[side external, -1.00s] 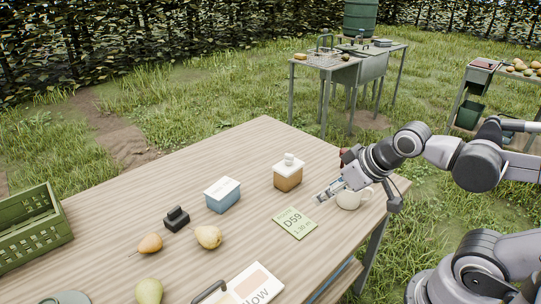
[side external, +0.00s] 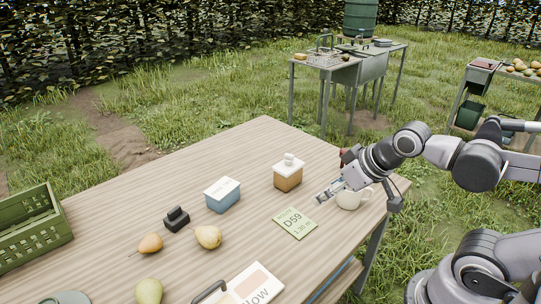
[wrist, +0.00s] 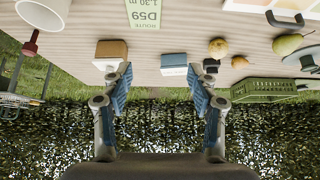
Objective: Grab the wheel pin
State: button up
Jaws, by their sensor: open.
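A red piece with a round flange and a narrower stem (wrist: 30,48), possibly the wheel pin, shows at the left edge of the wrist view, close to the white mug (wrist: 42,14). In the side view only a dark red bit (side external: 344,154) shows, just behind my wrist, and the arm hides the remainder. My gripper (side external: 324,197) is over the right part of the table, beside the mug. In the wrist view my gripper (wrist: 159,76) has its two blue-padded fingers wide apart with nothing between them. The red piece lies outside the fingers, to their left.
A green crate (side external: 35,229) stands at far left. The table's back middle is clear.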

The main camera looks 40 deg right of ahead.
jog(key=shift+r, duration=0.1)
jog(key=w+d+r+m+g+h, duration=0.1)
jog(key=w+d+r+m+g, duration=0.1)
jog(key=w+d+r+m, duration=0.5)
jog(key=m+g+y, duration=0.1)
jog(key=m+g, duration=0.4)
jog(key=m, duration=0.5)
send_over(345, 150)
notch_tip(345, 150, down, 12)
notch_tip(345, 150, down, 10)
jog(key=shift+w+f, duration=0.1)
grip_shut()
